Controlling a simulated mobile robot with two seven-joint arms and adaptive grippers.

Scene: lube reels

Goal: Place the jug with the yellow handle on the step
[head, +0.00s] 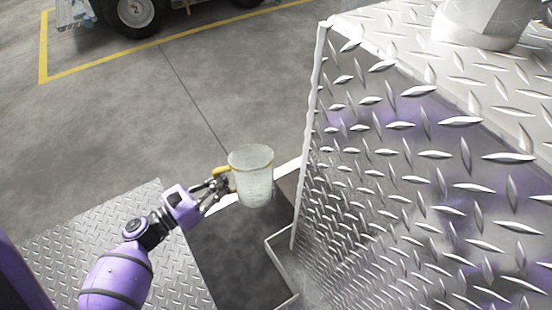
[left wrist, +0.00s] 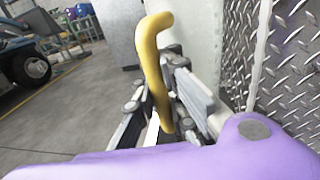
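The jug (head: 252,178) is a pale translucent cup with a yellow handle (head: 222,170) on its left side. It is upright in the middle of the head view, seen above the dark floor area. My left gripper (head: 219,187) is at the handle. In the left wrist view the handle (left wrist: 150,60) passes between the fingers of my left gripper (left wrist: 165,105), which look closed around it. The jug's pale body fills the area behind the handle there. A diamond-plate step (head: 120,240) lies at the lower left of the head view. My right gripper is not in view.
A tall diamond-plate metal structure (head: 400,170) stands close to the right of the jug. A pale object (head: 485,22) sits on its top. Concrete floor (head: 150,120) with a yellow line (head: 110,66) and a vehicle wheel (head: 138,14) lies beyond.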

